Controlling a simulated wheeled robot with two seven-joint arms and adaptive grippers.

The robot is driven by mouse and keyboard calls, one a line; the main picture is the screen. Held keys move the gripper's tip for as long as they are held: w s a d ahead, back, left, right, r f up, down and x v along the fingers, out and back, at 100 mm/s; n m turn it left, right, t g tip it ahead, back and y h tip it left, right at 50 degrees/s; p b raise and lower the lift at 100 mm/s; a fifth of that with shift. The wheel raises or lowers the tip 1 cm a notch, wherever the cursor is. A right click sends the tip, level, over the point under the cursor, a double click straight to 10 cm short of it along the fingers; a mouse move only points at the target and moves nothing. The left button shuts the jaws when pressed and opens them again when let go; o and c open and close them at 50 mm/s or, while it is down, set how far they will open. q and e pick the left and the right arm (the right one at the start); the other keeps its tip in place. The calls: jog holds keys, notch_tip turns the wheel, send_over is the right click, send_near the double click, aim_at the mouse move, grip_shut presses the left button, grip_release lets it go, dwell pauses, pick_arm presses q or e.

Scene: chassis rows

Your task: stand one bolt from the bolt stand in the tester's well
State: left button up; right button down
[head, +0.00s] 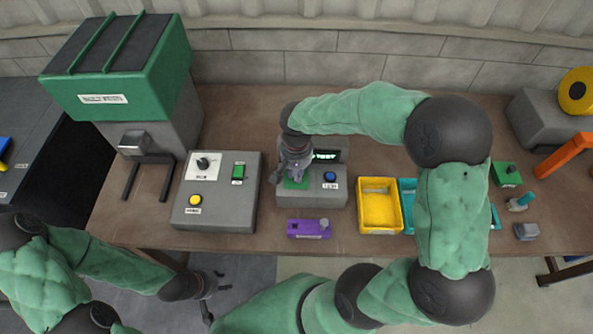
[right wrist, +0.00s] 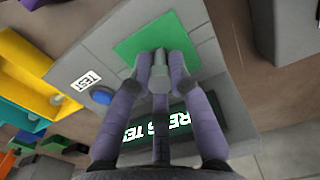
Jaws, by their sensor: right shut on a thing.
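The tester (head: 318,197) is a grey box with a green pad (head: 296,184), a blue button (head: 330,176) and a lit display. My right gripper (head: 297,177) is over the pad. In the right wrist view its fingers (right wrist: 160,75) are shut on a grey bolt (right wrist: 158,72), held over the green pad (right wrist: 150,42). The well is hidden, and I cannot tell whether the bolt's end is in it. The purple bolt stand (head: 308,232) is in front of the tester, with a grey bolt (head: 323,223) at its right end. My left gripper (head: 218,291) is open and empty, off the table's front edge.
A grey control box (head: 216,215) with a yellow button stands left of the tester. A yellow bin (head: 380,215) and a teal bin (head: 407,200) stand to the right, partly behind my right arm. A green and grey machine (head: 150,85) stands at the back left.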

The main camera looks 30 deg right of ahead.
jog(key=c, duration=1.1)
grip_release()
jog(key=shift+f, duration=0.1)
